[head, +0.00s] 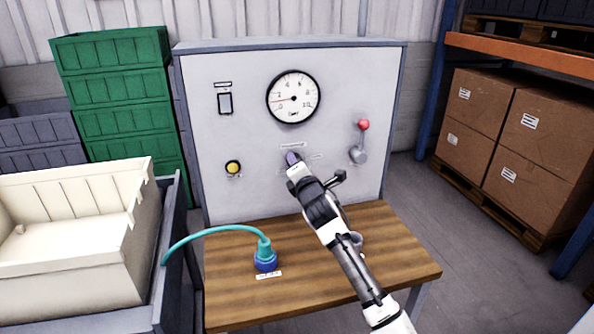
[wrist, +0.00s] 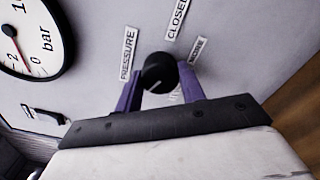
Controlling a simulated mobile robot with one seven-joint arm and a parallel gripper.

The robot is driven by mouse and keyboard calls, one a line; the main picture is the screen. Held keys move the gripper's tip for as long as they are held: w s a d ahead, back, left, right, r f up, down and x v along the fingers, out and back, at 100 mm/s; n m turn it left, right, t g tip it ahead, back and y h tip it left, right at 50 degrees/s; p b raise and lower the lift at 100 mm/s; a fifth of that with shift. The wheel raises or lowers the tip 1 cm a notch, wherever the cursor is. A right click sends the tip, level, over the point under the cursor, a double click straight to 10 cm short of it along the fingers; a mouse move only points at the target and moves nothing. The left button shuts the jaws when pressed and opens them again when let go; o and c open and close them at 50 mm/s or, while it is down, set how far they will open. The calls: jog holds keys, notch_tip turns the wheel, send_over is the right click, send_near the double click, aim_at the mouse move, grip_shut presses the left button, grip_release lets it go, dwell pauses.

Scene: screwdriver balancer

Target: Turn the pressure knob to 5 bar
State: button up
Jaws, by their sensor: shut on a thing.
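The black round pressure knob (wrist: 158,66) sits on the grey panel beside a PRESSURE label (wrist: 129,55) in the wrist view. A pale mark shows on its face. My gripper (wrist: 158,92) has its purple fingers on either side of the knob, shut on it. In the head view my gripper (head: 293,159) reaches the panel's middle and hides most of the knob. The white round gauge (head: 293,97) hangs above it, marked 0 to 10 bar. The gauge also shows partly in the wrist view (wrist: 42,30).
The panel (head: 230,140) also has a black rocker switch (head: 225,103), a yellow button (head: 233,167) and a red-tipped lever (head: 362,140). A blue connector (head: 265,262) with a teal hose stands on the wooden table (head: 225,300). A cream crate (head: 70,230) stands left.

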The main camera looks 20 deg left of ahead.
jog(key=m, duration=2.4)
jog(key=shift+b, duration=0.3)
dwell(0.3)
jog(key=o, duration=1)
